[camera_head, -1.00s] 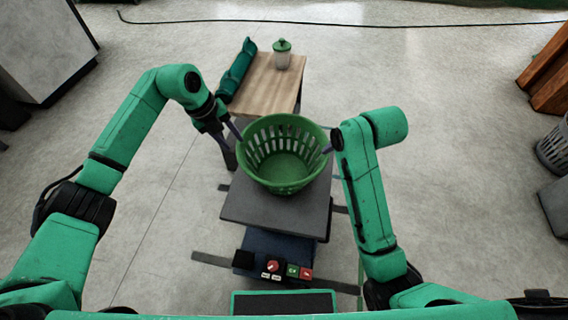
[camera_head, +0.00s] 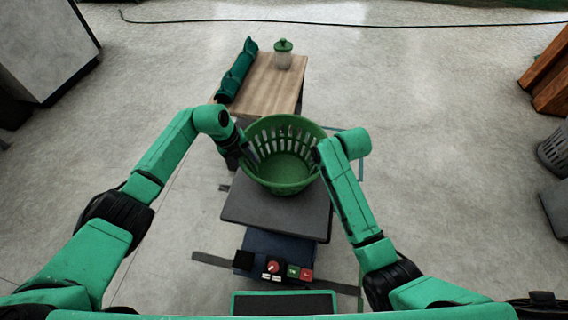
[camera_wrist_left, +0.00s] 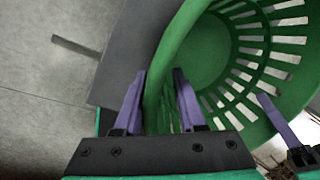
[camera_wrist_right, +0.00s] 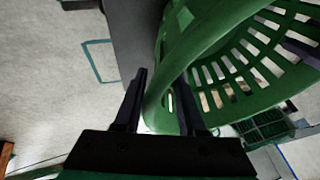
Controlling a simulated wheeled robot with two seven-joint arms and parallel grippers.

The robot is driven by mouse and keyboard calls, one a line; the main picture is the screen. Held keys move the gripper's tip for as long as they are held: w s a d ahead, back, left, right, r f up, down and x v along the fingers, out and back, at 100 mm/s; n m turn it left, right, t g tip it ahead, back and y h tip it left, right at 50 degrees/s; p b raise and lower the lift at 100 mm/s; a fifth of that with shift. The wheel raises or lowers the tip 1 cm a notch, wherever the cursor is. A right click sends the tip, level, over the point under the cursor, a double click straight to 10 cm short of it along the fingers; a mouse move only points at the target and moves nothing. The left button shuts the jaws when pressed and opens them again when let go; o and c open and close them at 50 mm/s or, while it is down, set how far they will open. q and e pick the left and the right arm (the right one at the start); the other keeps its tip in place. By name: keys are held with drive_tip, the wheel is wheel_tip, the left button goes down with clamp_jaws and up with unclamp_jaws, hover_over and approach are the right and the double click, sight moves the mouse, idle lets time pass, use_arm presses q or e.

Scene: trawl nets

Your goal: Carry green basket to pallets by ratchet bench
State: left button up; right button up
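The green basket (camera_head: 284,185), slatted and round, stands upright on a dark grey platform (camera_head: 275,213) in front of me. My left gripper (camera_head: 247,158) is at its left rim. In the left wrist view the rim (camera_wrist_left: 158,85) passes between the two purple fingers, which stand apart on either side. My right gripper is at the right rim, mostly hidden behind its arm in the head view. In the right wrist view its fingers (camera_wrist_right: 160,105) stand apart with the rim (camera_wrist_right: 190,50) between them. I see no firm grip on either side. I cannot identify the pallets.
A wooden-topped table (camera_head: 268,85) behind the basket holds a green-lidded jar (camera_head: 283,55) and a dark green roll (camera_head: 237,72). A control box (camera_head: 273,268) with buttons is below the platform. Wooden items (camera_head: 548,75) and a grey basket (camera_head: 555,150) stand right.

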use_arm(q)
drive_tip(key=shift+x, duration=1.35)
use_arm(e)
drive_tip(key=shift+x, duration=1.4)
use_arm(q)
drive_tip(key=shift+c, duration=0.3)
use_arm(e)
drive_tip(key=shift+c, duration=0.3)
use_arm(q)
clamp_jaws()
use_arm(e)
clamp_jaws()
drive_tip(key=shift+r, duration=0.1)
